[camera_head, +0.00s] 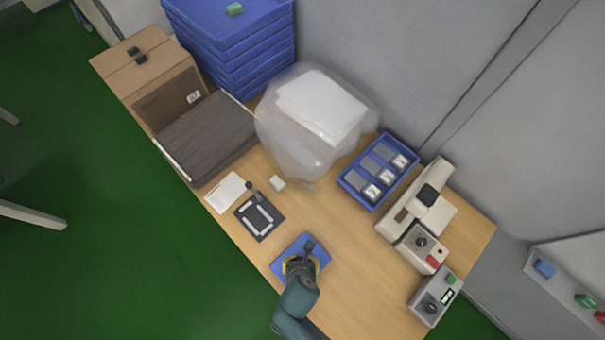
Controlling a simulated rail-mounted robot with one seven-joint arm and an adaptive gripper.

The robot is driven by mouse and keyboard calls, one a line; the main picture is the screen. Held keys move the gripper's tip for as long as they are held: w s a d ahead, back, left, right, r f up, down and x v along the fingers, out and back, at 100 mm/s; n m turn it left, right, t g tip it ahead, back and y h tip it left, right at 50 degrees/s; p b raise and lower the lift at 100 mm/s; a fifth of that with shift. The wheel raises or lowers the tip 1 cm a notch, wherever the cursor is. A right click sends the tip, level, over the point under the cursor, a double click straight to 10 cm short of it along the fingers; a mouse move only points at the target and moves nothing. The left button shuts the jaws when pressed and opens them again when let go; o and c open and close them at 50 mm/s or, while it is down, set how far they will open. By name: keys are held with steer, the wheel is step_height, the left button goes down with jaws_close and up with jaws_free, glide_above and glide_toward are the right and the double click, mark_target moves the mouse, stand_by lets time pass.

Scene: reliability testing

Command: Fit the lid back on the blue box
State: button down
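A flat blue square piece (283,263), which looks like a lid, lies near the table's front edge. My gripper (308,248) is right over it, and my arm hides its lower middle. I cannot tell whether the fingers touch it or are open or shut. An open blue box (351,186) stands right of centre, with several grey pieces with white labels in it. Another blue container, a tall stack of blue crates (222,50), stands at the back left, with a small green object on top. Which of these is the task's blue box is not clear.
A clear plastic bag (275,125) with white contents stands between the crates and the open box. A dark framed plate (259,217) and a white card (228,192) lie left of my gripper. A beige device (400,212) and a grey control box (436,297) stand right.

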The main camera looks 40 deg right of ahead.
steer(key=c, duration=0.8)
jaws_free()
steer(key=shift+s+a+f, duration=0.1)
steer(key=shift+s+f, duration=0.3)
steer(key=shift+f, duration=0.2)
steer(key=shift+s+a+f, duration=0.1)
steer(key=shift+s+f, duration=0.25)
steer(key=shift+f, duration=0.25)
steer(key=shift+d, duration=0.1)
steer(key=shift+c, duration=0.5)
steer(key=shift+r, duration=0.15)
steer(key=r+p, duration=0.2)
steer(key=shift+w+p, duration=0.2)
steer(key=shift+p, duration=0.15)
steer(key=shift+c, duration=0.4)
steer(key=o, duration=0.7)
steer(key=shift+s+r+p, duration=0.15)
steer(key=shift+r+p, duration=0.7)
steer(key=shift+p, duration=0.05)
steer(key=shift+c, duration=0.2)
steer(key=shift+w+r+p, duration=0.25)
steer(key=shift+r+p, duration=0.35)
steer(key=shift+r, duration=0.05)
step_height(320, 180, up, 3)
steer(key=p, duration=0.3)
steer(key=shift+w, duration=0.1)
steer(key=shift+f, duration=0.1)
